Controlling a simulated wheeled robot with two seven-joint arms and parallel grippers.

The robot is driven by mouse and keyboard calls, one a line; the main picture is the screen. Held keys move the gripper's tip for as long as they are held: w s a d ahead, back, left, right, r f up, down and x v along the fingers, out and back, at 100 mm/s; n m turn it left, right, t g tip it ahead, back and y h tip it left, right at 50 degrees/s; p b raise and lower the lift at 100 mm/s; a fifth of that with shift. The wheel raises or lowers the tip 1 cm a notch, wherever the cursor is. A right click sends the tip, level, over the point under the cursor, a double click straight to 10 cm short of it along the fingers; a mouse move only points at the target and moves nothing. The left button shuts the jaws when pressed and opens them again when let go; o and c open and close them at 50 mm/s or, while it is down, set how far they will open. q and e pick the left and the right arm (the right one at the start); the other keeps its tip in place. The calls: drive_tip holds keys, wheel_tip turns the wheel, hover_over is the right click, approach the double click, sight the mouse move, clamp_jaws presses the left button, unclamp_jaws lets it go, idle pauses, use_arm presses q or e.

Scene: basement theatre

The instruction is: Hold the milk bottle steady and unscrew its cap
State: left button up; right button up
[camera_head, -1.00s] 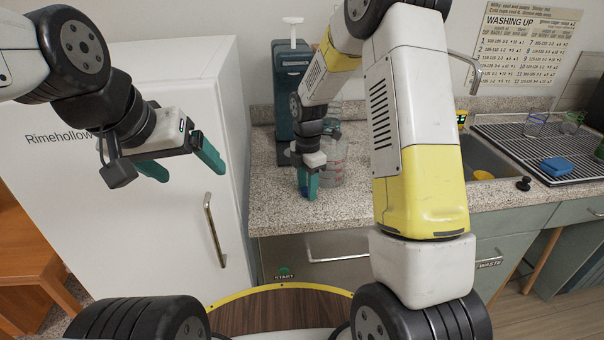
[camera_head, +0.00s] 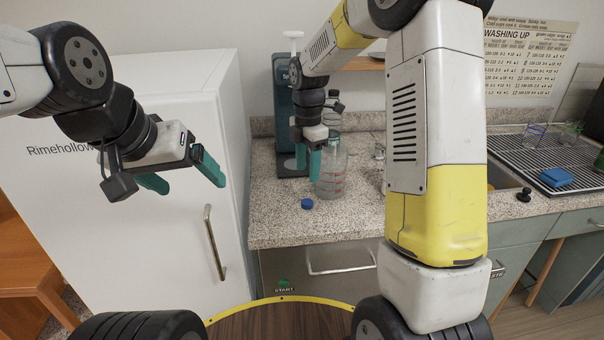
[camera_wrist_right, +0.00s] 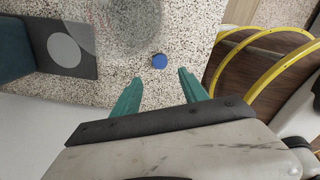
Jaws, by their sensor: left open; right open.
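The clear bottle (camera_head: 332,178) with red markings stands upright on the counter, just right of my right gripper. A blurred, see-through part of it shows at the top of the right wrist view (camera_wrist_right: 125,25). A blue cap (camera_head: 307,204) lies on the counter in front of the bottle, apart from it; it also shows in the right wrist view (camera_wrist_right: 159,61). My right gripper (camera_head: 308,170) is open and empty, pointing down above the counter, with the cap seen between its fingertips (camera_wrist_right: 160,75). My left gripper (camera_head: 187,183) is open and empty in front of the white fridge.
A dark teal dispenser (camera_head: 284,110) stands behind my right gripper. The white fridge (camera_head: 130,240) is left of the counter (camera_head: 275,228). A drying rack (camera_head: 550,150) with glasses and a blue sponge (camera_head: 556,177) is at right. The counter's front strip is clear around the cap.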

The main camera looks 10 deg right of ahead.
drive_tip(key=s+d+r+m+t+y, duration=0.1)
drive_tip(key=s+d+r+m+t, duration=0.25)
drive_tip(key=s+r+m, duration=0.75)
drive_tip(key=s+d+r+m+t+y, duration=0.1)
drive_tip(key=s+d+r+m+t, duration=0.1)
drive_tip(key=s+m, duration=0.9)
drive_tip(key=shift+s+d+r+t, duration=0.2)
drive_tip(key=shift+s+r+t, duration=0.15)
drive_tip(key=shift+s, duration=0.8)
